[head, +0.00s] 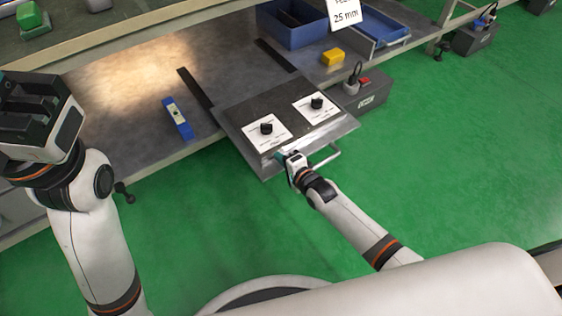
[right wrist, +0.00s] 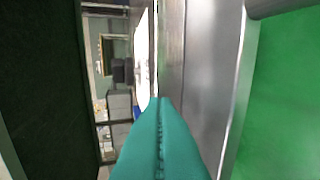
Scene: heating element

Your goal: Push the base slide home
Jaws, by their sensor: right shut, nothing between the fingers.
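The base slide (head: 225,117) is a dark plate that sticks out past the table's front edge. On it are two white cards, each with a black knob (head: 266,128). A metal handle (head: 326,161) is on its front. My right gripper (head: 282,155) is at the slide's front edge, left of the handle. In the right wrist view its teal fingers (right wrist: 160,138) are together and empty, close beside the metal front (right wrist: 205,70); I cannot tell if they touch it. My left gripper (head: 42,112) is raised at the far left, away from the slide; its fingers are unclear.
Dark strips (head: 195,88) run across the table (head: 135,105) behind the slide. A blue and white tool (head: 177,117) lies left of it. A blue bin (head: 292,28), a yellow block (head: 333,57) and a grey box with a plug (head: 368,91) are behind and right.

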